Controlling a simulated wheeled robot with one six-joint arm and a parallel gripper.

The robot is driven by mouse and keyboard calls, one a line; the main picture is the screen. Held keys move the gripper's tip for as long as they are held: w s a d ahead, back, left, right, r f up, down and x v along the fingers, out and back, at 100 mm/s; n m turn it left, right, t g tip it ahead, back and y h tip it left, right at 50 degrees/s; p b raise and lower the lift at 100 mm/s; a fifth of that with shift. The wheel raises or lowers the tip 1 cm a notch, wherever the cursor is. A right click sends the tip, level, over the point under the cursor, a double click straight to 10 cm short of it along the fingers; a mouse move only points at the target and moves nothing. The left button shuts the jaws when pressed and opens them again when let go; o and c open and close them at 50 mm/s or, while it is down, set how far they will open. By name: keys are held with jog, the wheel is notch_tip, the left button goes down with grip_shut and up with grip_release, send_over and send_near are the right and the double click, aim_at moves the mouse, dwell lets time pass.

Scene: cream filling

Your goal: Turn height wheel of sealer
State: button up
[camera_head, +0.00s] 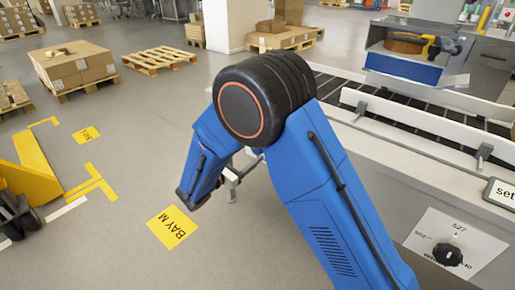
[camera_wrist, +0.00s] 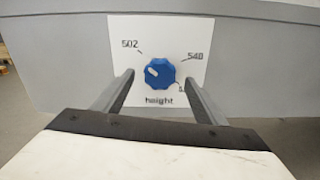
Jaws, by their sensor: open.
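The height wheel (camera_wrist: 160,73) is a blue knob with a white pointer, on a white plate marked "height" on a grey panel in the wrist view. Its pointer is turned up and left, roughly toward the 502 mark. Numbers 502 and 540 show, and a third at lower right is partly hidden. My gripper (camera_wrist: 159,78) is open, with one finger on each side of the wheel in the picture. I cannot tell whether the fingers reach the wheel in depth; no clear contact shows. In the head view my blue arm hides this wheel.
In the head view, a black knob (camera_head: 447,255) on another white plate sits at lower right, below a "set" label (camera_head: 503,193). A conveyor (camera_head: 440,119) runs along the right. Pallets with boxes (camera_head: 75,64) and a yellow pallet jack (camera_head: 30,177) stand left. Floor between is clear.

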jog(key=shift+x, duration=3)
jog(key=c, duration=1)
